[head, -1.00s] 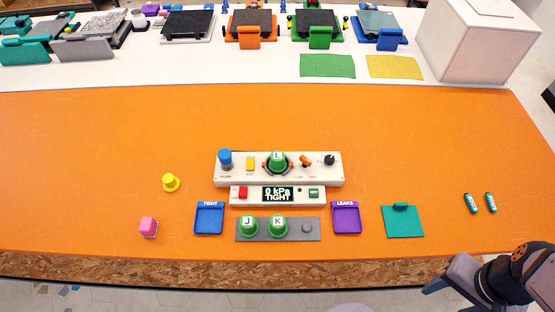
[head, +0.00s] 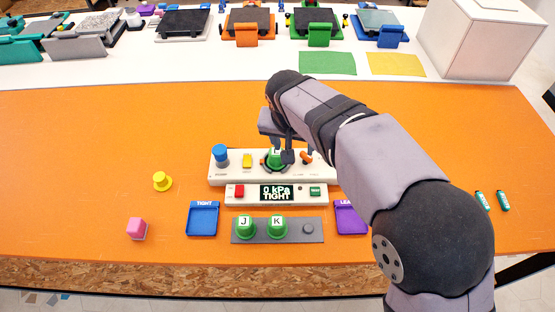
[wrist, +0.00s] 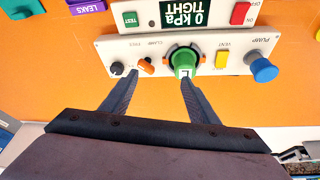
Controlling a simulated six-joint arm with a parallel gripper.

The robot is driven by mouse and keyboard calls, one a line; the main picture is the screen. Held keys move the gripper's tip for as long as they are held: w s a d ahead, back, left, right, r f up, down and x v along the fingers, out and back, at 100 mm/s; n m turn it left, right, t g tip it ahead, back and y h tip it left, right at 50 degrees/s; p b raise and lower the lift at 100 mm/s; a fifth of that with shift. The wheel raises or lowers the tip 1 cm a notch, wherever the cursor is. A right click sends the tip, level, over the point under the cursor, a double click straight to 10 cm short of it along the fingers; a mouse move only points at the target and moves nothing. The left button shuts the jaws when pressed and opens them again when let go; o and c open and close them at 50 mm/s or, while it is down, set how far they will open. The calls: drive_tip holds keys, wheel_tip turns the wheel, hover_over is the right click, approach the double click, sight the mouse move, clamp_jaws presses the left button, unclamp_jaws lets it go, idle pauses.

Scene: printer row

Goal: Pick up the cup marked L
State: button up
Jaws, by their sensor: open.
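The green cup marked L (head: 274,162) sits upright in the round seat on the white test panel. In the wrist view the cup (wrist: 185,60) is just beyond the tip of my right-hand finger, off-centre from the gap between the fingers. My gripper (head: 288,152) is over the panel, open and empty; both fingers also show in the wrist view (wrist: 158,80). The arm hides part of the cup's right side in the head view. Whether a finger touches the cup, I cannot tell.
Green cups J (head: 244,229) and K (head: 277,229) stand on a grey strip in front. The panel carries a blue pump knob (head: 220,153), a yellow vent button (head: 247,161) and an orange clamp lever (wrist: 146,65). The display (head: 277,193) reads 0 kPa TIGHT.

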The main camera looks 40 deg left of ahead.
sight(276, 157)
drive_tip(key=s+a, duration=0.3)
drive_tip(key=a, duration=0.1)
drive_tip(key=shift+p+x, duration=1.2)
drive_tip(key=shift+x, duration=2.45)
drive_tip(key=shift+w+a+y, duration=0.1)
drive_tip(key=shift+w+y, duration=0.1)
drive_tip(key=shift+y, duration=0.1)
drive_tip(key=shift+c, duration=0.6)
drive_tip(key=c, duration=1)
